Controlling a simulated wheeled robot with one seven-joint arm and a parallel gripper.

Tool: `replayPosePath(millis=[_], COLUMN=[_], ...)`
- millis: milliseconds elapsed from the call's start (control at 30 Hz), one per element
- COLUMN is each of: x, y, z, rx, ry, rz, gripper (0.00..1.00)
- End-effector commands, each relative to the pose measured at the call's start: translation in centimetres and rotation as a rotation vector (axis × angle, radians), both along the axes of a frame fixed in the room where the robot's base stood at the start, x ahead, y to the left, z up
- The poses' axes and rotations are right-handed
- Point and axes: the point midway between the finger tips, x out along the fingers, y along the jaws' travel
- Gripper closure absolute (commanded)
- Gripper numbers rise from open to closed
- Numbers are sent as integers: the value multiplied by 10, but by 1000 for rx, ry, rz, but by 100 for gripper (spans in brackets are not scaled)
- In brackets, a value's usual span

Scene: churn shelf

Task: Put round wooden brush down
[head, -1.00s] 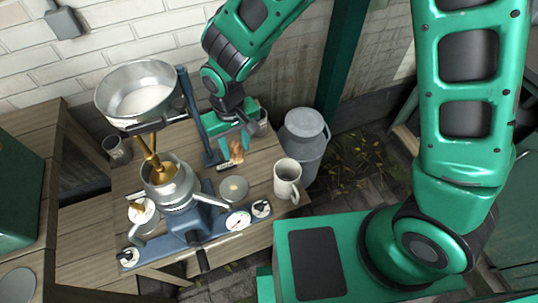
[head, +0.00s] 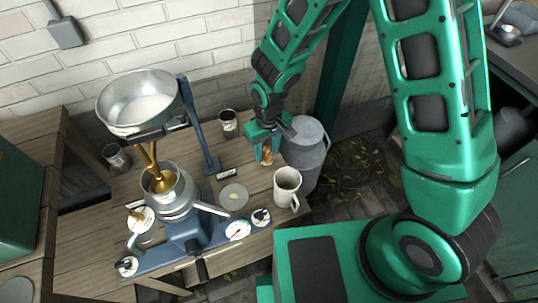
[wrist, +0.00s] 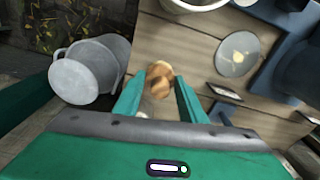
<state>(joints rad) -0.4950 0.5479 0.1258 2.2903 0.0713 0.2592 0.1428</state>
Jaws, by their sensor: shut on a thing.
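The round wooden brush (wrist: 160,80) is between the two fingers of my gripper (wrist: 161,92) in the wrist view, and the fingers are shut on it. In the head view the brush (head: 267,153) shows as a small brown shape below my gripper (head: 264,148). It is over the right part of the wooden table, behind the white mug and left of the grey milk can. The gripper hides part of the brush. I cannot tell whether the brush touches the table top.
A white mug (head: 287,187) stands near the table's right edge, and a grey can (head: 306,155) stands beyond that edge. A blue separator with a metal bowl (head: 137,100) fills the left and middle. A metal cup (head: 228,124) stands at the back. A round disc (head: 233,197) lies nearby.

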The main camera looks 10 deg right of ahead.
Motion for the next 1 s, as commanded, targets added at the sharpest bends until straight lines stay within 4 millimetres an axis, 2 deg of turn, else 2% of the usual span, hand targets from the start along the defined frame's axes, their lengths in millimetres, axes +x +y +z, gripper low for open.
replayPosePath(millis=[233, 567, 600, 667, 1000], x=[-1, 0, 0, 0, 0], y=[-1, -1, -1, -1, -1], z=[-31, -33, -34, -34, -32], rx=[-2, 0, 0, 0, 0], ry=[1, 0, 0, 0, 0], rz=[-1, -2, -2, -2, -2], gripper=[81, 81, 60, 46, 44])
